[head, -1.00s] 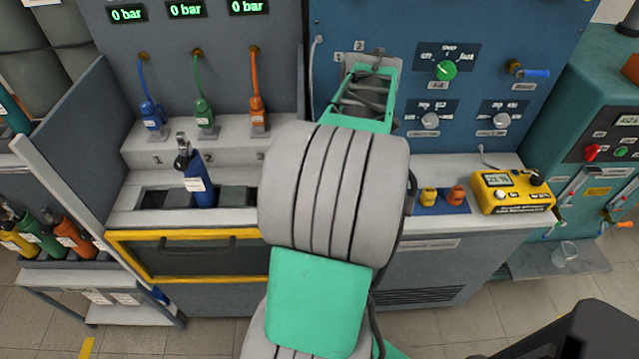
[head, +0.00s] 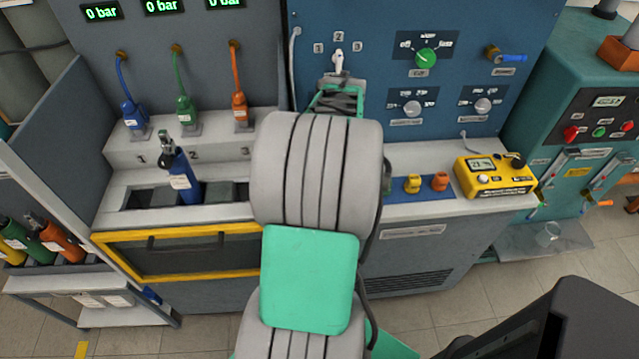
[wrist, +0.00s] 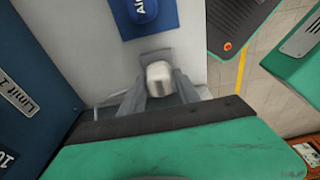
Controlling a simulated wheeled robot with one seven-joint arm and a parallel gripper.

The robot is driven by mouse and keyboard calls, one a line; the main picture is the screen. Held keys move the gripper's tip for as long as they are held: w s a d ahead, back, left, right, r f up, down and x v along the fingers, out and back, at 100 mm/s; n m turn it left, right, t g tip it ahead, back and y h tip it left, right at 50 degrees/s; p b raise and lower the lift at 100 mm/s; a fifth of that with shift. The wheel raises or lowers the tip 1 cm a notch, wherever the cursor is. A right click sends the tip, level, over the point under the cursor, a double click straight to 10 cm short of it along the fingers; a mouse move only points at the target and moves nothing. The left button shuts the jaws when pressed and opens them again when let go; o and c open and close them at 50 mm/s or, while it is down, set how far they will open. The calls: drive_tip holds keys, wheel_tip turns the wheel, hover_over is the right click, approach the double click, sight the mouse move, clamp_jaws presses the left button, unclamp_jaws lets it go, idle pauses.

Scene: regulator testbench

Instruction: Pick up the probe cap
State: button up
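In the head view my arm hides the gripper's fingertips and this cap.
A blue piece with a white label (wrist: 145,10) lies just beyond the cap. Yellow (head: 412,184) and orange (head: 440,181) pieces and a yellow meter (head: 496,177) stand right of my arm. A blue cylinder (head: 181,177) leans in a slot at left. The panel wall rises behind.

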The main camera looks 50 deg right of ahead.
clamp_jaws()
idle(0.3)
drive_tip(key=shift+r, duration=0.6)
drive_tip(key=s+a+r, duration=0.7)
drive_tip(key=s+r, duration=0.4)
drive_tip(key=shift+s+a+r+b, duration=0.35)
drive_tip(key=shift+a+r+b, duration=0.05)
